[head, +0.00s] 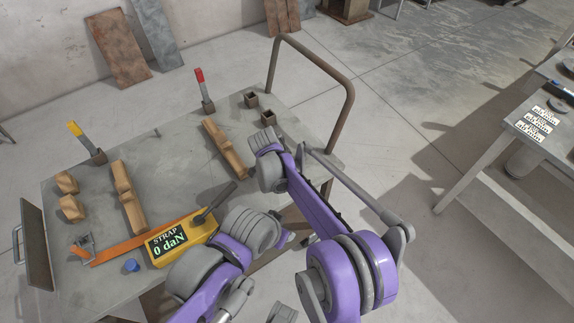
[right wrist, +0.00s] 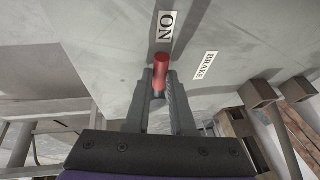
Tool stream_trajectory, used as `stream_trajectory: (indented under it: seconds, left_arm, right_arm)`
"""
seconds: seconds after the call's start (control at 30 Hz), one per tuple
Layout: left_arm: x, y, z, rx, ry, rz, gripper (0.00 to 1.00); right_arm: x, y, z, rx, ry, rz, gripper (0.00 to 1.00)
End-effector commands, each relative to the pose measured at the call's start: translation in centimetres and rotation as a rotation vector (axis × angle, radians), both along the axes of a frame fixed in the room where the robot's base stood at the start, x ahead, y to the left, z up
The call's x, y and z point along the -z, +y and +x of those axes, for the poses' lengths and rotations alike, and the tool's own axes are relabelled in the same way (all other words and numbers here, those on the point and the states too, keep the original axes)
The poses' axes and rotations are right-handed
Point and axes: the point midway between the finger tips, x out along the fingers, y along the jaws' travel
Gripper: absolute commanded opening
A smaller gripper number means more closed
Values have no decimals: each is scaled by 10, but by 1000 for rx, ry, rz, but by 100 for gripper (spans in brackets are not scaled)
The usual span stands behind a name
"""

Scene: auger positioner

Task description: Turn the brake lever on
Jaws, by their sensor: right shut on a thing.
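The brake lever (right wrist: 162,64) shows in the right wrist view as a short red handle. It stands out from a grey panel (right wrist: 105,40) that carries a white ON label (right wrist: 166,27) and a BRAKE label (right wrist: 205,65). The red handle points near the ON label. My right gripper (right wrist: 159,82) is shut on the red handle, one finger on each side. The lever's base is hidden. In the head view the right gripper and this lever are hidden behind my purple arm. My left gripper is not in view.
The grey table (head: 160,165) holds a red-handled lever (head: 203,90), a yellow-handled lever (head: 86,143), wooden blocks (head: 128,195) and a yellow STRAP gauge (head: 182,242) reading 0 daN. A bent tube rail (head: 318,70) rises at the table's far right end. Another table (head: 520,150) stands right.

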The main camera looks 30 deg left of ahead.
Motion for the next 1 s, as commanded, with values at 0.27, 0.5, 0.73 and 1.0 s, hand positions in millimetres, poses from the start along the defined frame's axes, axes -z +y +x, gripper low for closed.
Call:
stream_trajectory:
  seconds: [0.27, 0.5, 0.73, 1.0]
  left_arm:
    - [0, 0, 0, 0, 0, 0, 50]
    - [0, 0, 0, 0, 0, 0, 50]
    - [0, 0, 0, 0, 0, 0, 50]
    - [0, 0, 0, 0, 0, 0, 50]
  right_arm:
    - [1, 4, 0, 43, 3, 2, 0]
    - [1, 4, 0, 44, 2, 2, 0]
    - [1, 4, 1, 44, 2, 2, 42]
    - [0, 3, 1, 44, 1, 1, 52]
